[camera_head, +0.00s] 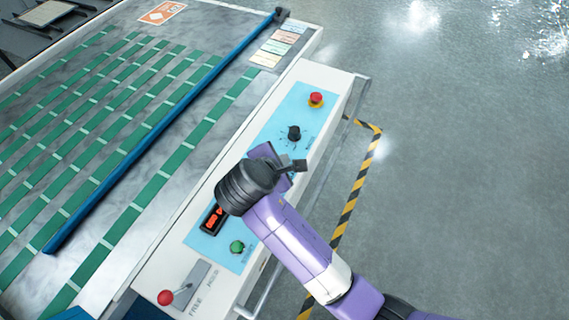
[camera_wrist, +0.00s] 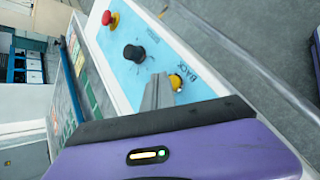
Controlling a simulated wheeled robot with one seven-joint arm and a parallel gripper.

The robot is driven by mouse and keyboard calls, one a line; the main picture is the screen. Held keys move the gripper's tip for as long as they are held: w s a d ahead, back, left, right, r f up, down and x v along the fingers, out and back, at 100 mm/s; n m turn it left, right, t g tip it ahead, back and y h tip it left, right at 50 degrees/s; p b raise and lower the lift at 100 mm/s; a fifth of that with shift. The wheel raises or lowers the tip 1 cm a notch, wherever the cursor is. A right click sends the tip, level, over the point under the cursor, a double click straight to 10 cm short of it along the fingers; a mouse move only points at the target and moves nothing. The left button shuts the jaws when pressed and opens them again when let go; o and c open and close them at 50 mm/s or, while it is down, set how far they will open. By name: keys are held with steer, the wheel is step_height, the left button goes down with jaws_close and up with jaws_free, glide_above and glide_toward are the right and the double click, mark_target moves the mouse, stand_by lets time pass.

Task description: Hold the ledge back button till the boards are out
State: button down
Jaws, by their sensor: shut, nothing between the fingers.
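The ledge back button, a yellow knob (camera_wrist: 177,82) beside the word BACK, shows in the wrist view on the pale blue control panel (camera_wrist: 112,62). My gripper (camera_wrist: 160,88) is shut and empty, its grey fingertips right at the button's left side in that picture. I cannot tell whether they touch or press it. In the head view my gripper (camera_head: 297,165) is over the middle of the panel (camera_head: 270,130) and hides the button. No separate boards can be made out; green strips (camera_head: 150,190) lie in rows on the machine bed.
The panel also has a red stop button (camera_head: 316,99), a black knob (camera_head: 294,132), a red display (camera_head: 213,218), a green button (camera_head: 237,247) and a red-tipped lever (camera_head: 166,297). A blue bar (camera_head: 150,140) crosses the bed. The floor at right is clear beyond striped tape (camera_head: 350,195).

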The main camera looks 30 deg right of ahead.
steer(key=shift+f, duration=0.25)
steer(key=shift+f, duration=0.45)
stand_by(5.0)
steer(key=shift+r, duration=0.1)
steer(key=shift+r+p, duration=0.8)
steer(key=shift+p, duration=0.55)
step_height(320, 180, up, 3)
steer(key=p, duration=0.3)
steer(key=shift+r+p, duration=0.75)
steer(key=shift+r, duration=0.2)
